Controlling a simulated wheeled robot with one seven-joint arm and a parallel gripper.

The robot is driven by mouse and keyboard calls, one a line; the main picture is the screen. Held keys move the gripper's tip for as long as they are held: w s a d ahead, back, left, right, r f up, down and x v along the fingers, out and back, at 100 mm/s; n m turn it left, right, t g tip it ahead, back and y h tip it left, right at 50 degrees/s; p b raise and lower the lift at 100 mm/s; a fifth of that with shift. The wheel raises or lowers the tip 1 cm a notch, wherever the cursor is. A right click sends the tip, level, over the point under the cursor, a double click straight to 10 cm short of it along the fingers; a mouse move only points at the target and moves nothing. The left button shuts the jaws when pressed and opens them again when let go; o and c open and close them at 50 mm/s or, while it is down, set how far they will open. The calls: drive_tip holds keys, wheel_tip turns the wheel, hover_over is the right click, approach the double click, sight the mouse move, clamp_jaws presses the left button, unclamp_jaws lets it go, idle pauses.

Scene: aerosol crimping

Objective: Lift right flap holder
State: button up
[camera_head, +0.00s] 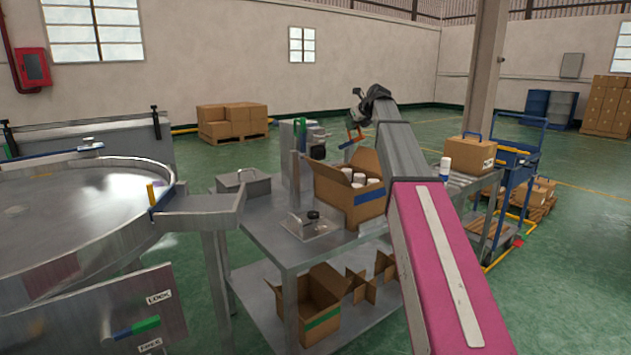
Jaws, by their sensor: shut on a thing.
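The open cardboard box (337,195) with a blue stripe stands on the metal table, with several white-topped cans inside and its flaps spread. My gripper (355,122) is beyond the box's far side, small in view and partly covered by my own wrist. It is shut on a small orange-and-blue piece (354,136), which looks like the right flap holder. The piece is above the level of the box's rim in the picture. Whether it still touches a flap cannot be told.
The metal table (262,234) also carries a metal plate fixture (312,229) and a lidded metal box (243,183). A closed carton (470,156) and white cans (445,166) are to the right. A round metal turntable (70,215) fills the left. A blue trolley (520,165) stands at right.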

drive_tip(key=shift+w+a+r, duration=0.1)
drive_tip(key=shift+w, duration=0.05)
drive_tip(key=shift+w+a+r+g+h, duration=0.35)
drive_tip(key=shift+w+a, duration=0.25)
drive_tip(key=shift+w, duration=0.2)
idle(0.4)
drive_tip(key=shift+w+a+r+g+h, duration=0.15)
drive_tip(key=shift+w+a+g+h, duration=0.15)
drive_tip(key=shift+w+a, duration=0.35)
drive_tip(key=shift+w, duration=0.15)
drive_tip(key=shift+w+a+g+h, duration=0.25)
drive_tip(key=shift+w+a+g, duration=0.25)
drive_tip(key=shift+w, duration=0.4)
drive_tip(key=shift+w+a, duration=0.1)
drive_tip(key=shift+a, duration=0.05)
